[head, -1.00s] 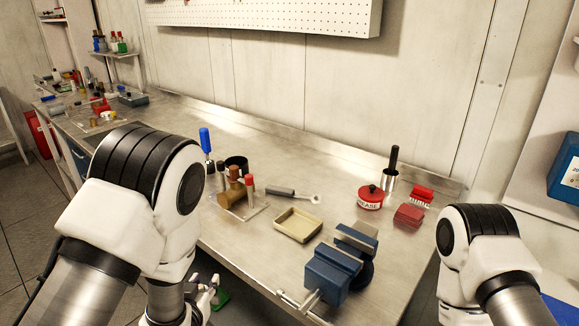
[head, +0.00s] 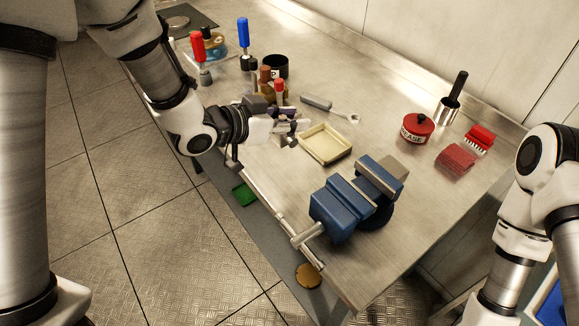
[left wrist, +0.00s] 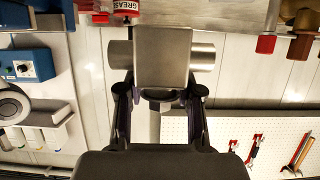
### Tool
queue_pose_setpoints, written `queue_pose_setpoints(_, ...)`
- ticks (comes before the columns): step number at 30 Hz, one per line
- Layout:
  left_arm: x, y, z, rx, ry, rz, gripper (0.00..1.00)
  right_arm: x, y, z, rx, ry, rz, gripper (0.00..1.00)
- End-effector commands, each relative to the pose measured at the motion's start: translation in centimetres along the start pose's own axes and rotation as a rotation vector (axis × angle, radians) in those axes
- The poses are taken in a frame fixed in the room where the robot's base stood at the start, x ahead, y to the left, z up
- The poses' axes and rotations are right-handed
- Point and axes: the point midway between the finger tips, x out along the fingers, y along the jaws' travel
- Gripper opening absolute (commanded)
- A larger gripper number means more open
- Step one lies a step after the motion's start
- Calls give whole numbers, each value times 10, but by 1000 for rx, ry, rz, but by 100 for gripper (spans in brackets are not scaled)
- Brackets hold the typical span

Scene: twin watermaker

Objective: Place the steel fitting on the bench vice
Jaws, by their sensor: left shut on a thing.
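The steel fitting (left wrist: 203,57) is grey, with a blocky middle and a round end out to each side. In the left wrist view it sits between the fingers of my left gripper (left wrist: 160,105), which is shut on it. In the head view my left gripper (head: 292,128) is over the bench, just left of the tray; the fitting is hard to make out there. The blue bench vice (head: 340,205) stands near the front edge of the bench, right of and nearer than the gripper, apart from it. My right gripper is out of view.
A shallow beige tray (head: 325,144) lies between my left gripper and the vice. A wrench (head: 330,107), a red grease tin (head: 417,127), a red brush (head: 479,138) and a red block (head: 457,158) lie behind. Red and blue handled tools stand at the left.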

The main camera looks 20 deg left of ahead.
Motion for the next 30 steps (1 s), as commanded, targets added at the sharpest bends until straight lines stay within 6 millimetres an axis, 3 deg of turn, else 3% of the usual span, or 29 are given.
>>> queue_pose_setpoints(5,4,0,9,-3,-1,1,0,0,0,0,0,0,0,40)
queue_pose_setpoints(9,16,0,37,-5,-3,1,0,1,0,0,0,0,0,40)
queue_pose_setpoints(18,34,0,82,-4,-2,1,0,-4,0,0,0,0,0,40)
queue_pose_setpoints(30,39,0,93,0,2,-1,0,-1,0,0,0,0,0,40)
